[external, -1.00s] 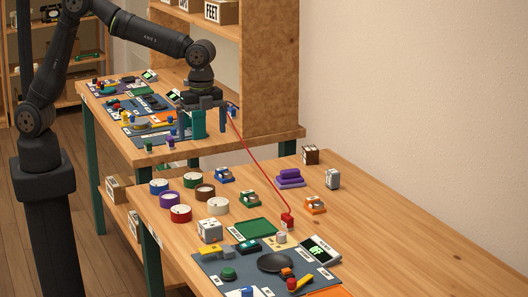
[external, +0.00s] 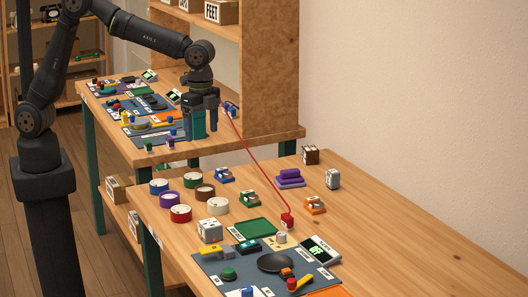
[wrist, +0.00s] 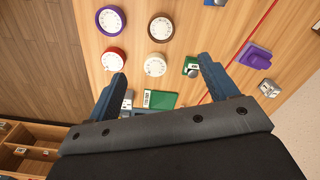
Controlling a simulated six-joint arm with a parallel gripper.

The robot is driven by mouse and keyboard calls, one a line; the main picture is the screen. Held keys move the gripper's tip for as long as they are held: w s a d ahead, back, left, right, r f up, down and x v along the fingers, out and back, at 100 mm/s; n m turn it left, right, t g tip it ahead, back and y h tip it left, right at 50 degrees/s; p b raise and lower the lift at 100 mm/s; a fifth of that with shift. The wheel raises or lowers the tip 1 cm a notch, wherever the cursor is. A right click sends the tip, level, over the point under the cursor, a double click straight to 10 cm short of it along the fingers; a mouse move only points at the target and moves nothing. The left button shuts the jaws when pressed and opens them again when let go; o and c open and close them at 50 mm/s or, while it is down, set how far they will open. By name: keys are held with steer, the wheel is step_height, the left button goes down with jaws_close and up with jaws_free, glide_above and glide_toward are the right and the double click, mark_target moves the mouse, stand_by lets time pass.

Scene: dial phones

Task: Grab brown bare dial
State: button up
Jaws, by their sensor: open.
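The brown bare dial (external: 205,191) lies flat on the near table among several other loose dials. In the wrist view the brown dial (wrist: 160,29) has a white number face and sits near the top, beyond the fingertips. My gripper (external: 206,131) is open and empty, raised near the far table's front edge, behind the dial in the external view. In the wrist view my gripper (wrist: 162,71) has its two blue fingers apart, with the white dial (wrist: 155,65) appearing between their tips. Nothing hides the brown dial.
Purple (wrist: 109,19) and red (wrist: 113,60) dials lie close to the brown one. A red cord (external: 258,165) stretches across toward the near table.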

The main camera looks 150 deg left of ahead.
steer(key=n, duration=1)
glide_above(204, 191)
steer(key=f, duration=1.2)
steer(key=shift+s+d+f, duration=0.15)
steer(key=shift+s, duration=0.05)
steer(key=shift+f, duration=2.65)
steer(key=c, duration=1.1)
steer(key=shift+r, duration=0.1)
